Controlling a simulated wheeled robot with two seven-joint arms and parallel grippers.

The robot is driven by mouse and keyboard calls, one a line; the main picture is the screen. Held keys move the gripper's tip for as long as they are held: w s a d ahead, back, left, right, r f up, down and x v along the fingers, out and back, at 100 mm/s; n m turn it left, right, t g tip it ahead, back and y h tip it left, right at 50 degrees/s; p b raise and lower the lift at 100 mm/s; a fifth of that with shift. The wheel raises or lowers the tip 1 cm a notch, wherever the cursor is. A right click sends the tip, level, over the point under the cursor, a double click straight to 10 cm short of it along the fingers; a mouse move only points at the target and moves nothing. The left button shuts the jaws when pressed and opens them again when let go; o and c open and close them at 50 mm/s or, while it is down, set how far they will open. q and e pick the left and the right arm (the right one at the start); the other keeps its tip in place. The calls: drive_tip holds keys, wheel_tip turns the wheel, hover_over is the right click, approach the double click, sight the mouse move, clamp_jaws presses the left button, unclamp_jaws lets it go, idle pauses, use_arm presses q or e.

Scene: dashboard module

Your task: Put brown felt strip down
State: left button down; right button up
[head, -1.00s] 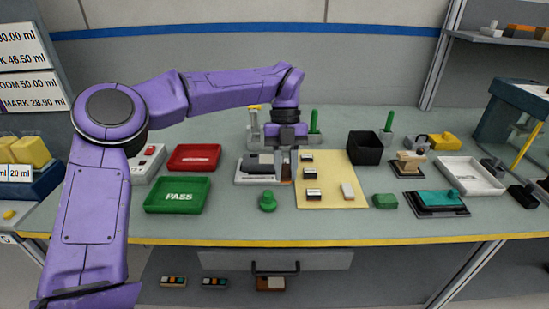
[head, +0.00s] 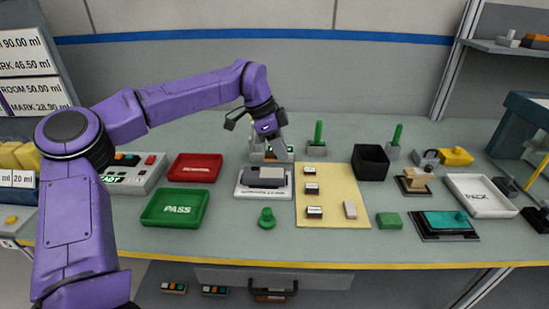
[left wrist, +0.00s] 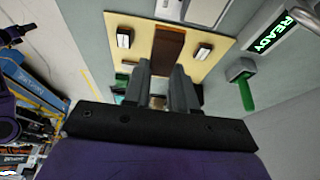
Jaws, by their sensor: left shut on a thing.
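The brown felt strip (left wrist: 167,48) shows in the left wrist view between the tips of my left gripper (left wrist: 163,76), which is shut on it. Beyond it in that view lies the pale yellow mat. In the head view my left gripper (head: 276,150) is above the back of the bench, behind the grey module (head: 265,177) on its white base. My right gripper is not in view.
A red tray (head: 194,168) and a green PASS tray (head: 176,207) stand left of the module. A green knob (head: 266,218) stands in front of it. A black bin (head: 370,163) is right of the mat's back corner.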

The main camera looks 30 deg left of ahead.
use_arm(q)
drive_tip(key=p, duration=0.2)
hover_over(280, 173)
drive_tip(key=f, duration=0.5)
drive_tip(key=shift+s+a+f, duration=0.3)
drive_tip(key=shift+s+a, duration=0.05)
drive_tip(key=shift+a, duration=0.05)
drive_tip(key=f, duration=0.3)
drive_tip(key=shift+w+a+f, duration=0.1)
drive_tip(key=shift+a+f, duration=0.1)
drive_tip(key=shift+f, duration=0.2)
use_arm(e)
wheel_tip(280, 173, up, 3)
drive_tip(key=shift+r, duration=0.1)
use_arm(q)
drive_tip(key=shift+f, duration=0.2)
drive_tip(key=c, duration=0.9)
unclamp_jaws()
drive_tip(key=shift+r, duration=0.1)
